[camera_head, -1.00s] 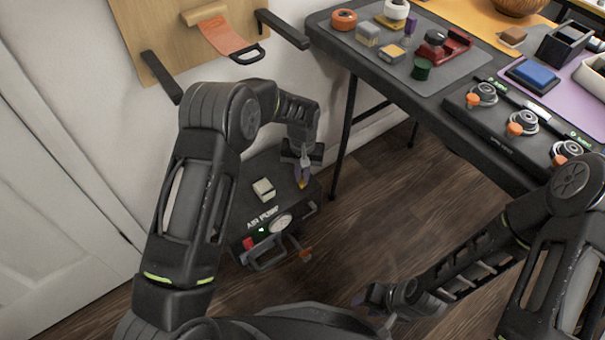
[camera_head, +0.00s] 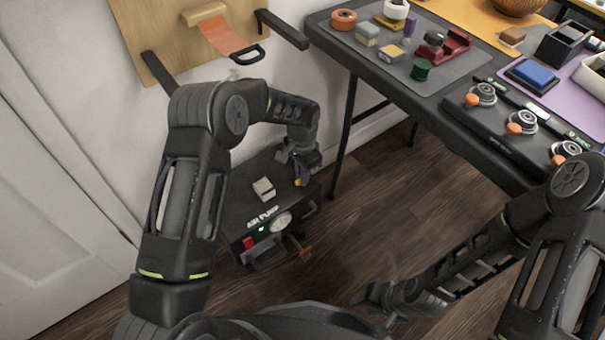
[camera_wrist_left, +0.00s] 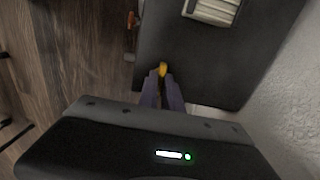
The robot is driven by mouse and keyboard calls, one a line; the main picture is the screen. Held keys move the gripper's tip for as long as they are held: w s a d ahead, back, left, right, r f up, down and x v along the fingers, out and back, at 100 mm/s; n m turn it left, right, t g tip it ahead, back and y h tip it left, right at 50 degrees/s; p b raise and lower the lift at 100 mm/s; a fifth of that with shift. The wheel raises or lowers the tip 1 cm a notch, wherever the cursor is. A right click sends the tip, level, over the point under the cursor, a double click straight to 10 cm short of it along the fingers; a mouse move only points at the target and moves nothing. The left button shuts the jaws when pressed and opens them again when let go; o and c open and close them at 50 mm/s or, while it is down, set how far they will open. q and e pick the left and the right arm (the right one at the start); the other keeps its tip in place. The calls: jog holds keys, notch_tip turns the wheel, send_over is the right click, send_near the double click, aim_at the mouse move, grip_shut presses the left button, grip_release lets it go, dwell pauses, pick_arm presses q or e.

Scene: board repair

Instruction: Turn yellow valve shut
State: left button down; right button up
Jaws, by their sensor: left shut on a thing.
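The black air pump (camera_head: 240,205) stands on the floor near the wall, with a round gauge, a red switch and a green light on its front. Its yellow valve (camera_wrist_left: 162,69) shows as a small yellow piece between my fingertips in the left wrist view. My left gripper (camera_head: 301,178) reaches down over the pump's right part; in the left wrist view its purple fingers (camera_wrist_left: 162,80) are shut on the yellow valve. The fingers hide part of the valve. My right gripper (camera_head: 372,298) is low at the bottom centre, away from the pump; its fingers are hard to make out.
A pale switch block (camera_head: 264,189) sits on the pump's top, and an orange-tipped lever (camera_head: 305,253) sticks out at its lower right. A dark workbench (camera_head: 440,125) with several items stands to the right. A wooden board (camera_head: 190,50) hangs on the wall.

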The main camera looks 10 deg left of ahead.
pick_arm(q)
jog(key=shift+s, duration=0.1)
dwell(0.3)
jog(key=c, duration=1.5)
grip_release()
